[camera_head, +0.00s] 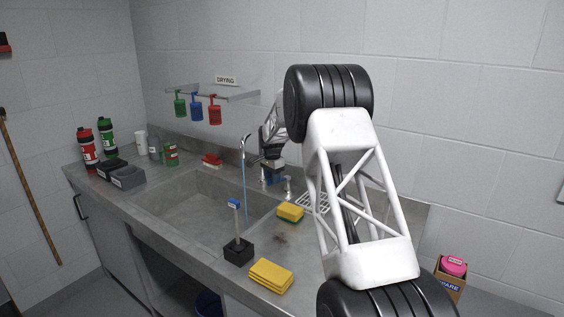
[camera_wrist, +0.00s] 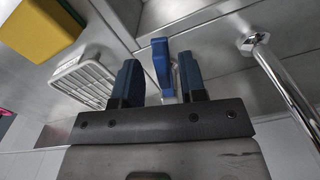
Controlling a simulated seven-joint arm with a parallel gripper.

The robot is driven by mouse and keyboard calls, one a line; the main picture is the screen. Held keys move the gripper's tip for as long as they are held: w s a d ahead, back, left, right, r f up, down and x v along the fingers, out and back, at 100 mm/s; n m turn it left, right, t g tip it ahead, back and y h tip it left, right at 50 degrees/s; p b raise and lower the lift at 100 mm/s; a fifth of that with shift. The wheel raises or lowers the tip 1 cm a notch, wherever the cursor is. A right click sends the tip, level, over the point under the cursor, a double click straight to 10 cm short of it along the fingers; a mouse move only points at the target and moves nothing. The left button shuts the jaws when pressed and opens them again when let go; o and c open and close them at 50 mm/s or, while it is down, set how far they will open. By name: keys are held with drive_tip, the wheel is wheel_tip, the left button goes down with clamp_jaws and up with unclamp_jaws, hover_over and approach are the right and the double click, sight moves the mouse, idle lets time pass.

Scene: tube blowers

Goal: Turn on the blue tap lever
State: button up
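The blue tap lever (camera_wrist: 161,62) shows in the wrist view between the two blue-tipped fingers of my gripper (camera_wrist: 159,66). The fingers are apart, one on each side of the lever. The lever is close to the right finger, and a gap shows on its left; I cannot tell whether it touches. In the head view my gripper (camera_head: 271,172) is low behind the sink, at the tap, and hides the lever. The chrome tap spout (camera_head: 246,139) arches over the basin, and a thin blue stream (camera_head: 245,190) falls from it. The spout's chrome pipe also shows in the wrist view (camera_wrist: 272,68).
A yellow sponge (camera_head: 290,212) and a white drain rack (camera_head: 313,203) lie right of the sink basin (camera_head: 190,210). A brush in a black holder (camera_head: 238,251) and yellow cloths (camera_head: 270,275) are at the front. Bottles (camera_head: 88,147) and grey boxes (camera_head: 127,178) stand left.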

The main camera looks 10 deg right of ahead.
wheel_tip(320, 180, up, 8)
drive_tip(key=s+d+r+n, duration=0.1)
drive_tip(key=s+n, duration=0.1)
drive_tip(key=n, duration=0.1)
drive_tip(key=s+r+n, duration=0.1)
drive_tip(key=s+r, duration=0.4)
drive_tip(key=s, duration=0.5)
drive_tip(key=s+r+n, duration=0.1)
drive_tip(key=s+r, duration=0.5)
drive_tip(key=s, duration=0.4)
drive_tip(key=shift+s+d+n+t, duration=0.15)
drive_tip(key=shift+s+n+t, duration=0.2)
drive_tip(key=shift+n+t, duration=0.05)
idle(0.5)
drive_tip(key=shift+r, duration=0.1)
